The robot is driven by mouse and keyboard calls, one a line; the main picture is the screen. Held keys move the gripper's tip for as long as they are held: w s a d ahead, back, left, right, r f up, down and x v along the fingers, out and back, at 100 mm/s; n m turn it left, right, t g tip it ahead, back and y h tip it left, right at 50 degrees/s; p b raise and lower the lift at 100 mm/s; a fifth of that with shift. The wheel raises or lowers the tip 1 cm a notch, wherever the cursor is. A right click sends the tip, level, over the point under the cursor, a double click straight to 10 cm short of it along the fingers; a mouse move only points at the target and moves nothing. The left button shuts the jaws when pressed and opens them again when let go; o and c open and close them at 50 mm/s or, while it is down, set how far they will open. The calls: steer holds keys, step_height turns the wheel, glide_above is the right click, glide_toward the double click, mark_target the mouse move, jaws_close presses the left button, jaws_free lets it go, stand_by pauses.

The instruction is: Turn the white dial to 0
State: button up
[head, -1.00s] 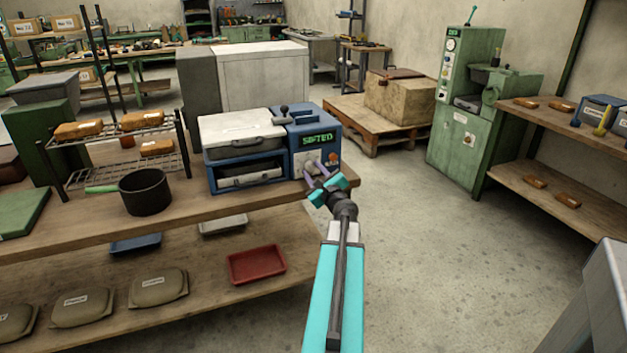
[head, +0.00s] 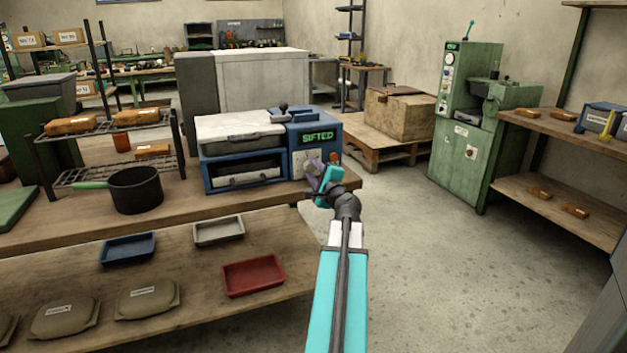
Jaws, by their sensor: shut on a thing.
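The blue machine (head: 296,133) with a lit green SIFTED display (head: 318,137) stands at the right end of the wooden bench. The white dial is on its pale front panel (head: 298,160), below the display, and is largely hidden behind my fingers. My gripper (head: 314,174), with purple fingers and a teal body, is at the panel, shut on the dial. It is tilted over to one side. The dial's pointer and scale marks are too small and covered to read.
A black pot (head: 136,190) with a green handle and a wire rack (head: 110,172) stand left on the bench. A red tray (head: 253,277) and a blue tray (head: 128,249) lie on the lower shelf. The floor (head: 440,280) at right is clear.

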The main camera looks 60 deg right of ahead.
steer(key=n+b, duration=0.2)
steer(key=b, duration=0.1)
steer(key=n+b, duration=0.2)
steer(key=b, duration=0.1)
steer(key=n+b, duration=0.3)
steer(key=shift+f, duration=0.25)
steer(key=n+b, duration=0.3)
steer(key=b, duration=0.1)
steer(key=shift+r+n, duration=0.2)
steer(key=shift+n, duration=0.2)
steer(key=o, duration=1)
steer(key=shift+o, duration=0.2)
steer(key=shift+s+a+r, duration=0.1)
